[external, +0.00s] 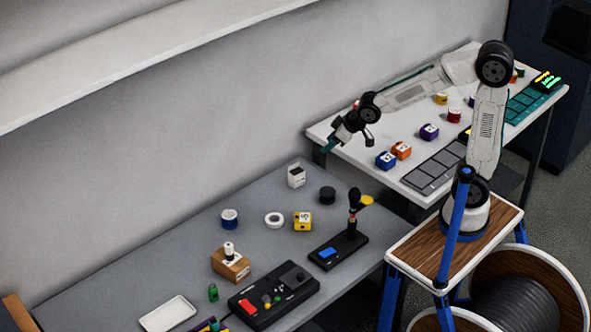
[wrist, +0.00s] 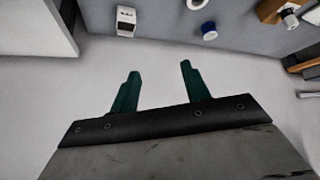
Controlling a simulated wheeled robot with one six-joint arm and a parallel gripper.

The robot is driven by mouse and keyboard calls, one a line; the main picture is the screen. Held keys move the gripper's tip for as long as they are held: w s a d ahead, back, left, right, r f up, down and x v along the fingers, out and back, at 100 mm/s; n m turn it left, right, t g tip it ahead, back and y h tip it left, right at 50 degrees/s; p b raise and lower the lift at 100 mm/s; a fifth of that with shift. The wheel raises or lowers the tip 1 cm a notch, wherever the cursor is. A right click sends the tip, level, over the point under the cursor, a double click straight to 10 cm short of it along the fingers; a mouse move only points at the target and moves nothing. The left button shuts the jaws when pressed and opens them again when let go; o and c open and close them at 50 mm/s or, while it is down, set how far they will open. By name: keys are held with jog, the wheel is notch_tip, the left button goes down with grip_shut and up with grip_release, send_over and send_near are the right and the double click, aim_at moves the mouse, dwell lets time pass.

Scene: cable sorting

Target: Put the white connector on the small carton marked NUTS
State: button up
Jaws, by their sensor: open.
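A small brown carton (external: 232,266) stands on the grey table with a white label on its side; the lettering is too small to read. A small white piece with a dark tip, which looks like the white connector (external: 228,250), stands upright on its top. In the wrist view the carton (wrist: 270,10) and the white piece (wrist: 290,19) show at the upper right, partly cut off. My gripper (external: 328,144) is raised near the wall, well to the right of the carton. Its green fingers (wrist: 159,68) are apart with nothing between them.
A white box (external: 296,177), blue spool (external: 230,219), white ring (external: 267,219), yellow block (external: 302,222) and black puck (external: 327,194) stand on the grey table. A black control box (external: 290,302) and joystick (external: 340,250) are near the front. A white tray (external: 168,314) is at front left.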

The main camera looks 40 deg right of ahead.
jog(key=s+d+r+m+g+h, duration=0.25)
jog(key=s+d, duration=0.45)
jog(key=d, duration=0.4)
jog(key=s+d+r+m+g, duration=0.1)
jog(key=s+d, duration=0.4)
jog(key=s, duration=0.4)
jog(key=s+d+r+m+g, duration=0.1)
jog(key=s+d, duration=0.3)
jog(key=s, duration=0.5)
jog(key=shift+d+r+m+g, duration=0.3)
jog(key=shift+d+m+g, duration=0.1)
jog(key=shift+m+g, duration=0.15)
